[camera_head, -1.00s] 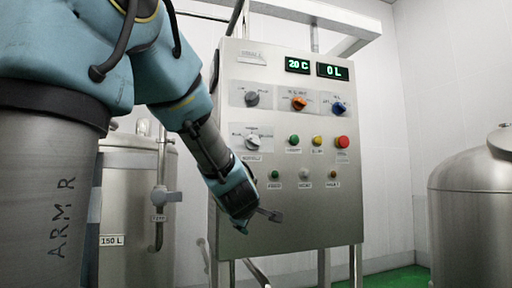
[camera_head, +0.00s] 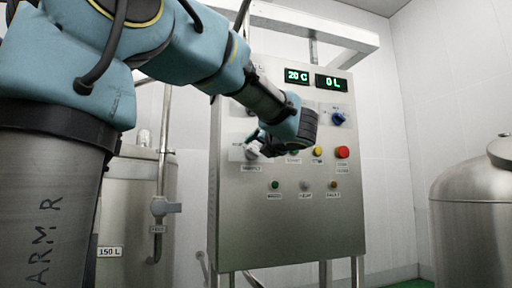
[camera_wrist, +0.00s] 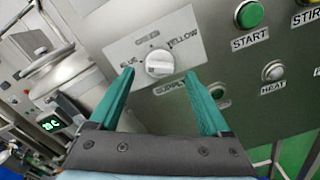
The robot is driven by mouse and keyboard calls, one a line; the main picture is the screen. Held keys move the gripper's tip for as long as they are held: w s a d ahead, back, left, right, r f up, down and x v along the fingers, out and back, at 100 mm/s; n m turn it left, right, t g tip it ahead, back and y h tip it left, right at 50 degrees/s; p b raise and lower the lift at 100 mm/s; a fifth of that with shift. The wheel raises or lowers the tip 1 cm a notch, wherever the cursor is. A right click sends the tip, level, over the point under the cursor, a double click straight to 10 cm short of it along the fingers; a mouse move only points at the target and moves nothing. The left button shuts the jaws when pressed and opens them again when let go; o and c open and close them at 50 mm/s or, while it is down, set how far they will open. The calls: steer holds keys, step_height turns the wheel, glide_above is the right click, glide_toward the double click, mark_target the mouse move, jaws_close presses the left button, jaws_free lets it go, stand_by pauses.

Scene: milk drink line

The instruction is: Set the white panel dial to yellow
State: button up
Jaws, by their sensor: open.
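The white panel dial (camera_wrist: 159,63) is a round white knob on a pale label plate in the wrist view. The plate carries the words BLUE at left and YELLOW at upper right, and a further label below that is partly hidden. In the head view the dial (camera_head: 252,152) shows just left of my gripper (camera_head: 268,143). In the wrist view my gripper (camera_wrist: 160,80) is open, its two green fingers on either side of the dial's lower part. I cannot tell whether they touch it. The dial's exact pointer direction is hard to read.
The steel control panel (camera_head: 290,225) holds a blue dial (camera_head: 338,118), a red button (camera_head: 342,152) and a yellow button (camera_head: 318,152). The green START button (camera_wrist: 249,14) lies right of the dial. A steel tank (camera_head: 470,220) stands at right, another (camera_head: 130,215) at left.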

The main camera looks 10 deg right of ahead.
mark_target(255, 150)
steer(key=shift+w+a+p, duration=0.15)
steer(key=shift+w+p, duration=0.05)
steer(key=shift+w, duration=0.9)
steer(key=shift+w+a+p, duration=0.15)
steer(key=shift+w+p, duration=0.05)
steer(key=shift+w, duration=0.85)
steer(key=shift+c, duration=0.2)
steer(key=c, duration=1.2)
